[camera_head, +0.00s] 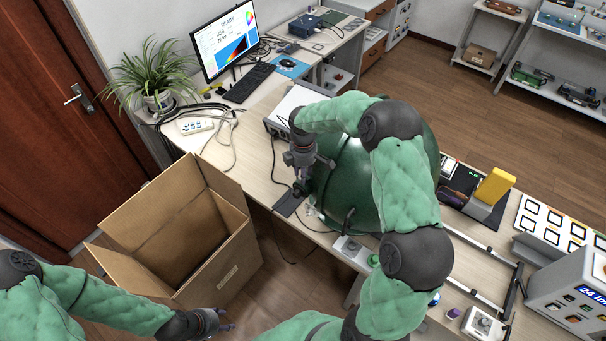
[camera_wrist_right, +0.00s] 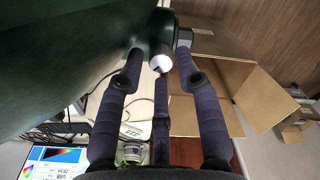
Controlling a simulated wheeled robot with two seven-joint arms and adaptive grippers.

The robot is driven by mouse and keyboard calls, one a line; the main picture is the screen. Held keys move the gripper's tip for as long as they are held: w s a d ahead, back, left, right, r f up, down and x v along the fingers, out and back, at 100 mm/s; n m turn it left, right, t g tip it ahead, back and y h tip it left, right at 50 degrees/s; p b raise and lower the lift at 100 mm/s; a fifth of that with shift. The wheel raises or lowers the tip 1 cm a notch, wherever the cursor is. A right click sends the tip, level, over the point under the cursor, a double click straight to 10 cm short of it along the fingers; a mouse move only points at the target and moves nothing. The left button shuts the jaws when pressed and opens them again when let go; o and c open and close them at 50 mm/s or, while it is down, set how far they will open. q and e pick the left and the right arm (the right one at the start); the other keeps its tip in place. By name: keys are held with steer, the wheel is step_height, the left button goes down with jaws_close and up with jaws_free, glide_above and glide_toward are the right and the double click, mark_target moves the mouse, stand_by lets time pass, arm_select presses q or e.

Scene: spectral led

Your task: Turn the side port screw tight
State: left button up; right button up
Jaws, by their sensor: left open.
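The large dark green sphere (camera_head: 342,188) sits on the table, partly hidden behind my right arm. In the right wrist view its wall (camera_wrist_right: 65,60) fills the upper left. A small pale round piece, seemingly the side port screw (camera_wrist_right: 161,63), stands out between my right gripper's fingers (camera_wrist_right: 160,48). In the head view my right gripper (camera_head: 300,187) is at the sphere's left side and hides the screw. The fingertips flank the screw closely, but whether they touch it is unclear. My left gripper (camera_head: 226,326) is open and empty, low beside the cardboard box.
An open cardboard box (camera_head: 227,245) stands on the floor left of the table. A monitor (camera_head: 226,40), keyboard (camera_head: 249,83) and potted plant (camera_head: 155,80) are at the back. A small box with a knob (camera_head: 355,249) and a metal frame (camera_head: 480,248) lie near the sphere.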

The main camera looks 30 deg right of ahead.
steer(key=shift+f, duration=0.75)
jaws_close()
